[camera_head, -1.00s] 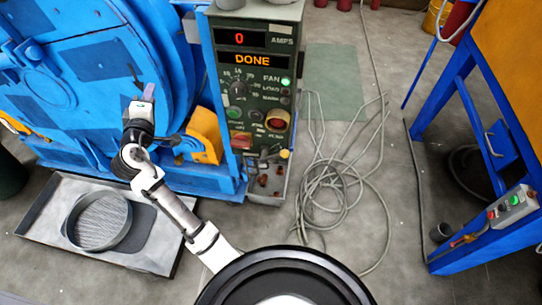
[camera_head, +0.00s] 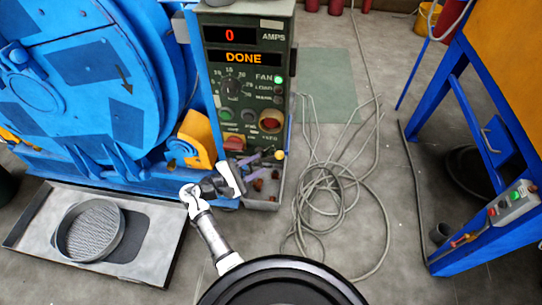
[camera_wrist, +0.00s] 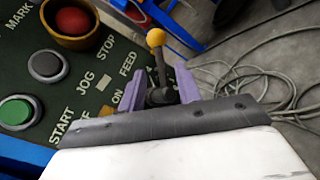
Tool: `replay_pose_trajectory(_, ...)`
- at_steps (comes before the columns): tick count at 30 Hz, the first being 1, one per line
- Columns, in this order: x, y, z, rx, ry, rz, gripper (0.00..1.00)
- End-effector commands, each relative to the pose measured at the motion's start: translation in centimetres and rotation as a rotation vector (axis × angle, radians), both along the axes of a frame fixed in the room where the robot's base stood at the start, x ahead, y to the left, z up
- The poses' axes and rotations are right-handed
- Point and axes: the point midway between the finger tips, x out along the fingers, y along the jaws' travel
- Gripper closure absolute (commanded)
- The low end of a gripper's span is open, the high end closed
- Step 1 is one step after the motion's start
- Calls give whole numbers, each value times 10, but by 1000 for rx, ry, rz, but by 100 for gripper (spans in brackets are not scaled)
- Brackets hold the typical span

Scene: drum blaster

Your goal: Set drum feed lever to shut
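The drum feed lever is a dark stem with a yellow knob (camera_head: 279,155) at the bottom right of the control panel. In the wrist view, its yellow knob (camera_wrist: 156,38) and stem stand up from a dark base. My gripper (camera_head: 262,157) is at the panel's lower edge. In the wrist view, my gripper (camera_wrist: 160,88) is open, with one purple finger on each side of the lever's lower stem. Gaps show between stem and fingers; I cannot tell their depth. FEED and ON are printed left of the lever; another label is partly hidden.
The green control panel (camera_head: 243,85) reads 0 and DONE. Green (camera_wrist: 17,110), grey (camera_wrist: 48,65) and red (camera_wrist: 74,20) buttons sit left of the lever. The blue drum machine (camera_head: 80,80) stands left. Coiled cable (camera_head: 335,200) lies on the floor to the right.

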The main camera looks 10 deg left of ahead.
Motion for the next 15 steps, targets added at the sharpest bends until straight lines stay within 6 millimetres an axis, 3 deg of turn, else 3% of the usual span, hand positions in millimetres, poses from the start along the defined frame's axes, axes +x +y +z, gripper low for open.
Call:
replay_pose_trajectory(6, 25, -32, 1, 0, 1, -2, 67)
replay_pose_trajectory(15, 39, -49, 0, 2, 0, 1, 67)
